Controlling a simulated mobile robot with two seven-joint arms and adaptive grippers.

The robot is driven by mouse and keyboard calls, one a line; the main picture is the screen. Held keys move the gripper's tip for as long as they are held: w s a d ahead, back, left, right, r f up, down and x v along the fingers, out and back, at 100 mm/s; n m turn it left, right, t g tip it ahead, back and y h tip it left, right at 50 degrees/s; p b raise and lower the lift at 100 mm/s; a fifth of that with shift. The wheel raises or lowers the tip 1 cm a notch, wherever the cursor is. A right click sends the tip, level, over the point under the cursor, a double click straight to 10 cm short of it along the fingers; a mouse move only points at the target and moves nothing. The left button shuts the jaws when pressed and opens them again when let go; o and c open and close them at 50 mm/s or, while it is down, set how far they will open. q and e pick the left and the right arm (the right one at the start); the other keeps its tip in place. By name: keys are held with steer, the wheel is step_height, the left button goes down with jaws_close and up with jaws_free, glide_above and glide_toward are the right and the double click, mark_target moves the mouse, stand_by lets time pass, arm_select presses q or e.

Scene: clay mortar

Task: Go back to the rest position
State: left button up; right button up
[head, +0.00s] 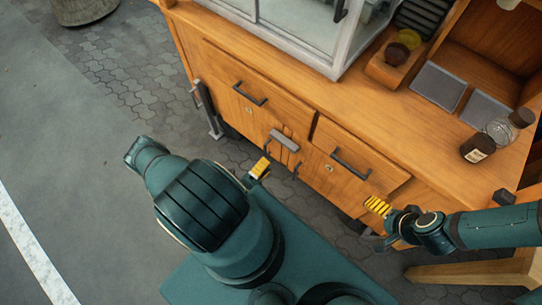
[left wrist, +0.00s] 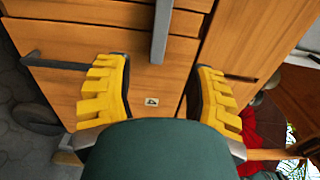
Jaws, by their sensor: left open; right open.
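My left gripper (head: 259,168) shows in the head view as a yellow finger in front of the wooden cart's drawers. In the left wrist view my left gripper (left wrist: 158,92) has its two yellow toothed fingers wide apart, with nothing between them but the cart front behind. My right gripper (head: 378,207) is at the right of the head view, its yellow finger near the right drawer's lower part. It is open, and I see nothing held in it. Its other finger is partly hidden.
The wooden cart (head: 300,75) has drawers with dark handles (head: 350,165). On top are a glass case (head: 290,35), two grey plates (head: 439,86), a dark jar (head: 477,149) and a glass jar (head: 500,130). Paved ground (head: 115,65) lies free at the left.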

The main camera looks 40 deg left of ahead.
arm_select(q)
steer(key=shift+s, duration=0.1)
stand_by(0.5)
steer(key=w+d+r+m+g+h, duration=0.1)
steer(key=d+r+m+g+h, duration=0.25)
steer(key=d+m+h, duration=0.4)
steer(key=w+d+r+m+g+h, duration=0.1)
steer(key=d+r+m+g+h, duration=0.25)
steer(key=d+m+h, duration=0.35)
steer(key=s+d+r+m+g+y, duration=0.2)
steer(key=s+m+g, duration=0.2)
steer(key=m+g, duration=0.5)
steer(key=s+d+r+m+g+y, duration=0.1)
steer(key=s+d+m+g+y, duration=0.3)
steer(key=m, duration=0.9)
steer(key=w+r+m+t+y, duration=0.3)
steer(key=w+r+m, duration=0.6)
steer(key=m, duration=0.7)
steer(key=shift+a+r+t+y, duration=0.3)
steer(key=shift+a+y, duration=0.05)
steer(key=shift+y, duration=0.3)
